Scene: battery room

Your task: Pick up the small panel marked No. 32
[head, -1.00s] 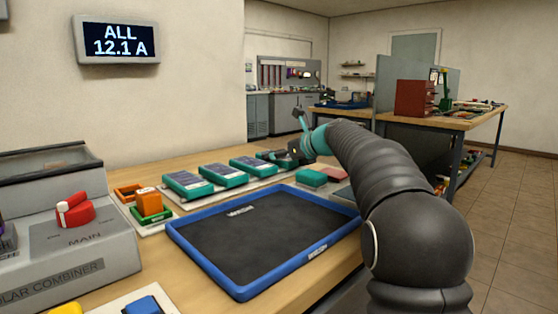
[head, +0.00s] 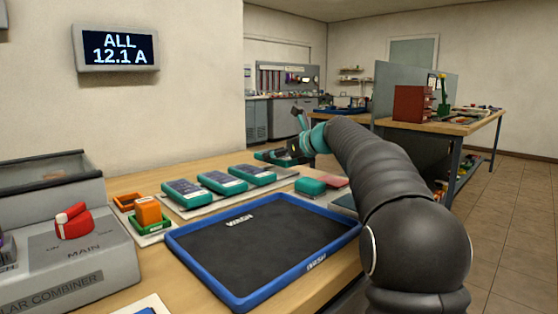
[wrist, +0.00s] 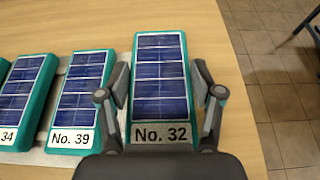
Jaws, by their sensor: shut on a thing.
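The small panel marked No. 32 (wrist: 160,88) is teal-edged with blue solar cells and a white label, seen in the wrist view. My gripper (wrist: 163,85) is shut on it, with one finger along each long side. The panel looks larger than its neighbours, so it seems nearer the wrist camera and slightly raised. In the head view my gripper (head: 292,149) is at the far end of the panel row, partly hiding the panel.
Panels No. 39 (wrist: 80,100) and No. 34 (wrist: 22,100) lie to its left. A blue-rimmed tray (head: 258,297) marked WASH stands nearer in the head view. A teal block (head: 310,187) sits behind the tray. Bare wooden table lies right of No. 32 in the wrist view.

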